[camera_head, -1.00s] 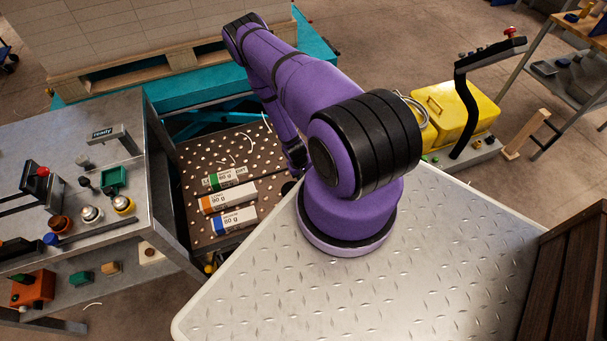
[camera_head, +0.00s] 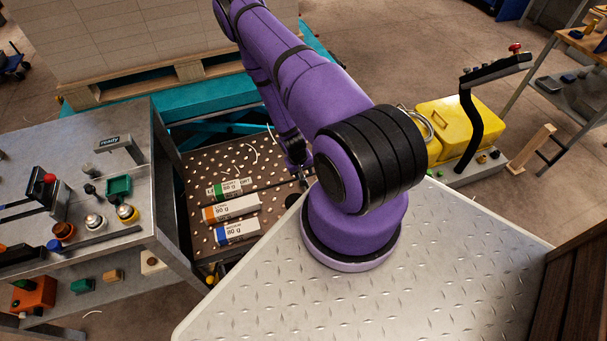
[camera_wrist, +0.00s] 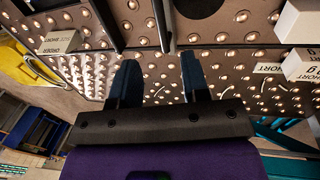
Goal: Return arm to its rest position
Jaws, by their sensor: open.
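My purple arm (camera_head: 315,88) rises from its base on the diamond-plate deck, reaches to the back left and folds down. My gripper (camera_wrist: 158,72) is open in the wrist view, its two dark fingers apart with nothing between them. In the head view the wrist end hangs by the right edge of the studded ball table (camera_head: 200,165), partly hidden by my arm. Three paper reams lie on that table: one with a green end (camera_head: 229,189), one with an orange end (camera_head: 231,208), one with a blue end (camera_head: 236,231). They are apart from the gripper.
A metal bench (camera_head: 45,190) with tools and a "ready" sign stands at left. A wooden pallet (camera_head: 150,80) with stacked reams is on a teal lift behind. A yellow box (camera_head: 446,124) and a black control post (camera_head: 473,130) stand at right. Open floor lies beyond.

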